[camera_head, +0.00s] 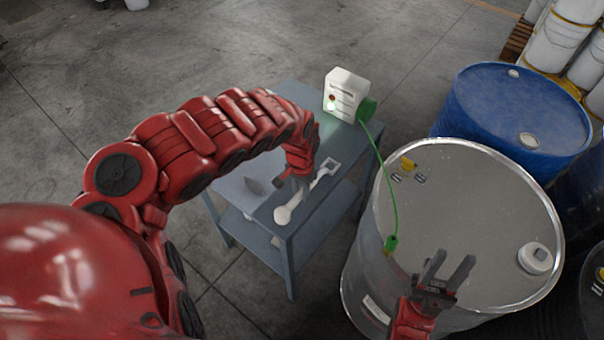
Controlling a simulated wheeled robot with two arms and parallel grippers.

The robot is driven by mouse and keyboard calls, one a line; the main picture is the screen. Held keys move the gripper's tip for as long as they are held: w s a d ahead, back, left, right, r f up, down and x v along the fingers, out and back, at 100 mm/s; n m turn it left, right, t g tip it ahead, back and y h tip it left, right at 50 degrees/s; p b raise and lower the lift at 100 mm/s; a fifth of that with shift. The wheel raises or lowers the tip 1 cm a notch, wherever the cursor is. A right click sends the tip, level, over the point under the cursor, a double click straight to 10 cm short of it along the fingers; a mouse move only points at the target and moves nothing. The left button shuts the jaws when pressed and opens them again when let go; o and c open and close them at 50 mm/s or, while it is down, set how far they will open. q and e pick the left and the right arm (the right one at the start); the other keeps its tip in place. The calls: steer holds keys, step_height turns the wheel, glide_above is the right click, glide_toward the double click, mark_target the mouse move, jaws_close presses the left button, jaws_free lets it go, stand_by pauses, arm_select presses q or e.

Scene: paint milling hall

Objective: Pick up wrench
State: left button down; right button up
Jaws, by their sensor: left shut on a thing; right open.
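The wrench (285,214) is pale grey, with a round end at the lower left and a squarish open end at the upper right. It is over the small blue-grey metal table (283,247); I cannot tell whether it touches the top. My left gripper (298,183) reaches down from the left and is shut on the wrench's handle, hiding part of its middle. My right gripper (447,270) is open and empty, with its fingers over the near part of the silver drum's lid.
A white box with a green reel (345,95) stands at the table's far end. Its green cable runs to a green clamp (391,243) on the silver drum (468,205). A blue drum (515,105) stands behind. Open floor (230,50) lies beyond the table.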

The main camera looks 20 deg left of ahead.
arm_select(q)
steer(key=s+d+p, duration=0.2)
steer(key=s+p, duration=0.5)
steer(key=p, duration=0.3)
steer(key=shift+s+d+r, duration=0.2)
steer(key=shift+s+r, duration=0.1)
steer(key=shift+r, duration=0.05)
